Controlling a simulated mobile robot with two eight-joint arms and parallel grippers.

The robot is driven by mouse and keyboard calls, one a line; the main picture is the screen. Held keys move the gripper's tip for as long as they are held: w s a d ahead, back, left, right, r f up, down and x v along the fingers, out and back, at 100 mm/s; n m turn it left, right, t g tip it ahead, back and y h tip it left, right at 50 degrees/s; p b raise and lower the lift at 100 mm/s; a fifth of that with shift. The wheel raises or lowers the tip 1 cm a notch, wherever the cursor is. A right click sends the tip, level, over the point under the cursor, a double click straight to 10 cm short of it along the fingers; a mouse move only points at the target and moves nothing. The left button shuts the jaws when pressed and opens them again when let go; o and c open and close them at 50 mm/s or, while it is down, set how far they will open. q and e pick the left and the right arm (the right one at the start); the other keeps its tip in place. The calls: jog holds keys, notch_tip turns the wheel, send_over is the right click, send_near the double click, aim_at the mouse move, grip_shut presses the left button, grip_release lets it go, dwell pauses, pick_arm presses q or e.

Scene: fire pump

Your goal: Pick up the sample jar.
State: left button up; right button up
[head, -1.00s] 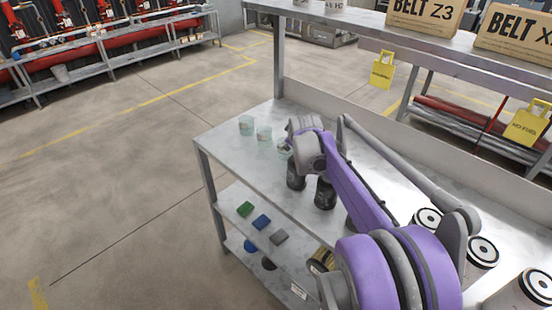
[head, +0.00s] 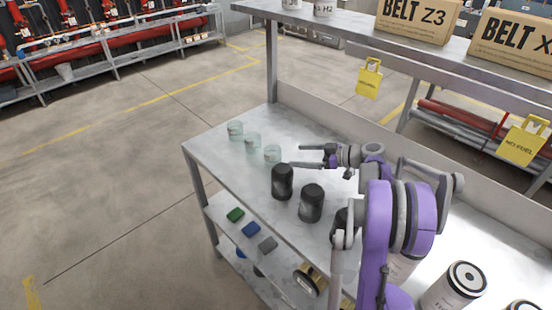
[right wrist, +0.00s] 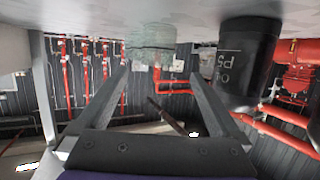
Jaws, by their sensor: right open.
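Three clear, pale-green glass jars stand in a row on the bench top (head: 225,155): a far one (head: 235,130), a middle one (head: 252,142) and a near one (head: 272,153). I take these to be sample jars. My right gripper (head: 297,156) is open and level, just right of the near jar, its fingers pointing at it with a small gap. In the right wrist view, which is upside down, a glass jar (right wrist: 152,45) shows ahead between the open, empty fingers (right wrist: 160,85). My left gripper is not in view.
Black canisters (head: 282,182) and (head: 311,203) stand close to the gripper; one looms beside a finger in the wrist view (right wrist: 245,65). White-labelled cans (head: 455,287) stand at the lower right. Coloured blocks (head: 250,229) lie on the lower shelf. Boxes (head: 417,20) sit on the upper shelf.

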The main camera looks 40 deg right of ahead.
aim_at(273, 158)
jog(key=p+x, duration=0.1)
jog(key=x, duration=0.8)
jog(key=shift+w, duration=0.3)
jog(key=shift+s, duration=0.1)
jog(key=shift+c, duration=1)
jog(key=c, duration=1.3)
jog(key=shift+o, duration=0.2)
